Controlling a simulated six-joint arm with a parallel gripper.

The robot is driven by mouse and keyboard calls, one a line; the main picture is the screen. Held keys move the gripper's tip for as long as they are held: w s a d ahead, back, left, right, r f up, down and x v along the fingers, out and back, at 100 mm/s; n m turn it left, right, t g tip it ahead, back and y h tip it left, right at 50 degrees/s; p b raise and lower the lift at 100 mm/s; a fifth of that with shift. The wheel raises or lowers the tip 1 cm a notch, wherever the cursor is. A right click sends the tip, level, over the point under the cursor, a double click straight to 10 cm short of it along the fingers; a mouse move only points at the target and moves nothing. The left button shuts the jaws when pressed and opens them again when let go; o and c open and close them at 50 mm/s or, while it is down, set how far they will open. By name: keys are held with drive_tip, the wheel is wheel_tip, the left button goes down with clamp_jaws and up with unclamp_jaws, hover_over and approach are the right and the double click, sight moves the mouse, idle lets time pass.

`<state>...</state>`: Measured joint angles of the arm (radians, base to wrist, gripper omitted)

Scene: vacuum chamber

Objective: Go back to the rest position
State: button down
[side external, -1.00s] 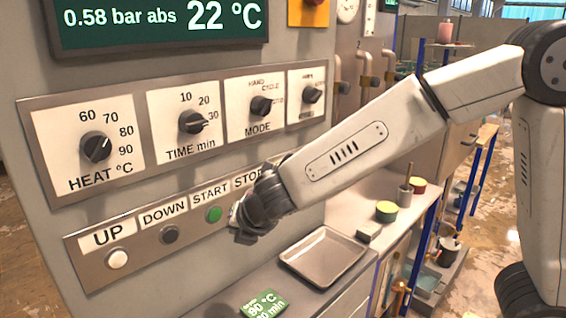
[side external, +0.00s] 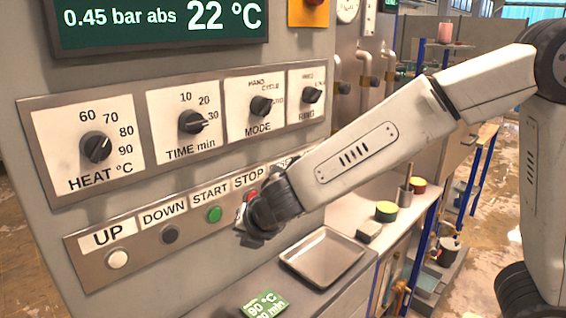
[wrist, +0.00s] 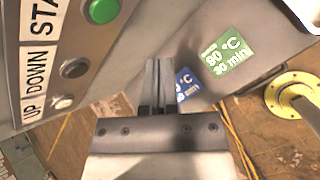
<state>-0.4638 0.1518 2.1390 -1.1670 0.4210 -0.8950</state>
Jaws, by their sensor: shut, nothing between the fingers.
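My gripper (side external: 246,225) is in front of the button panel (side external: 92,266), near the STOP button, in the side view. In the wrist view my gripper (wrist: 160,72) has its two fingers together with nothing between them. The red STOP button (side external: 251,195) shows just above and behind my gripper. The green START button (side external: 214,214) is to its left and also shows in the wrist view (wrist: 102,10). A gap shows between my gripper and the panel face. The button at the panel's right end is hidden by my wrist.
A metal tray (side external: 322,256) lies on the ledge below my wrist. Dials (side external: 97,147) line the panel above. The display (side external: 160,18) reads 0.45 bar abs and 22 °C. The wrist view shows a yellow flange (wrist: 292,94).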

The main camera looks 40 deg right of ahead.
drive_tip(key=s+d+f+m+g, duration=0.3)
drive_tip(key=s+d+f+m, duration=0.2)
drive_tip(key=m, duration=0.8)
drive_tip(key=s+d+f+m+g+y, duration=0.1)
drive_tip(key=s+d+f+m+g, duration=0.2)
drive_tip(key=s+d+m, duration=0.6)
wheel_tip(320, 180, down, 2)
drive_tip(key=s+m, duration=0.1)
drive_tip(key=m, duration=0.4)
drive_tip(key=shift+s+d+f, duration=0.15)
drive_tip(key=shift+s+d, duration=0.05)
drive_tip(key=shift+s, duration=0.1)
